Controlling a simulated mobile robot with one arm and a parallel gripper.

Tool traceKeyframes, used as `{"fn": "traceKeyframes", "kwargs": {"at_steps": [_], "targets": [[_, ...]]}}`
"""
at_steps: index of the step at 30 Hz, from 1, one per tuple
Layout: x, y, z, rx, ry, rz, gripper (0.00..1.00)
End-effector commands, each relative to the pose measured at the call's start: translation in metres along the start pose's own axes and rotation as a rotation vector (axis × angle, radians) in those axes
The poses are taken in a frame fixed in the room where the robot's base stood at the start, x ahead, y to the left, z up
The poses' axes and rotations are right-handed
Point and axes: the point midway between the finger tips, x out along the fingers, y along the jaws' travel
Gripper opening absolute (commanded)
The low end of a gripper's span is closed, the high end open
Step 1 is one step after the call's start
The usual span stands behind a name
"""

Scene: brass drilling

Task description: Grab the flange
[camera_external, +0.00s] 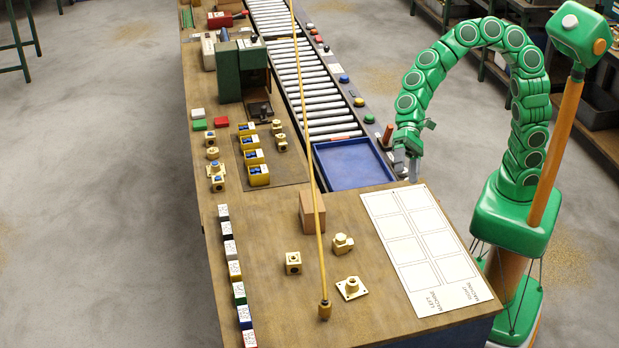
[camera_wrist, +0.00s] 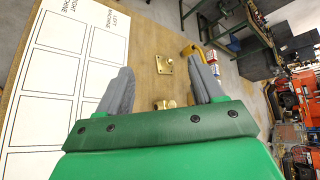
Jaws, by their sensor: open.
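The flange (camera_external: 351,288) is a brass piece with a square base plate and a raised round boss. It stands on the wooden workbench near its front edge. In the wrist view it shows ahead between my fingers (camera_wrist: 164,64), some way beyond them. My gripper (camera_external: 407,168) is open and empty, with two grey fingers, above the bench's right side by the blue tray. It is well apart from the flange. In the wrist view the open fingers (camera_wrist: 160,68) point toward the bench.
A brass fitting (camera_external: 343,243) and a brass cube (camera_external: 293,263) stand near the flange. A yellow hanging rod (camera_external: 321,250) comes down left of it. A wooden block (camera_external: 312,212) is behind. A white grid sheet (camera_external: 420,245) lies right. The blue tray (camera_external: 352,163) adjoins the roller conveyor (camera_external: 305,75).

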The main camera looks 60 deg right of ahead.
Motion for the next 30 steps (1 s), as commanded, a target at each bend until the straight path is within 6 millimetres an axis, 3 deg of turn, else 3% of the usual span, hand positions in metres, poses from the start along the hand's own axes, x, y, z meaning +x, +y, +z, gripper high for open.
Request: {"fn": "traceKeyframes", "kwargs": {"at_steps": [9,14,24,30], "targets": [[0.082,-0.038,-0.033,0.305,-0.072,-0.127,0.67],[0.124,-0.043,-0.059,0.480,-0.077,-0.169,0.67],[0.212,-0.016,-0.118,0.849,-0.034,-0.209,0.67],[0.238,0.003,-0.138,0.965,0.001,-0.213,0.67]]}}
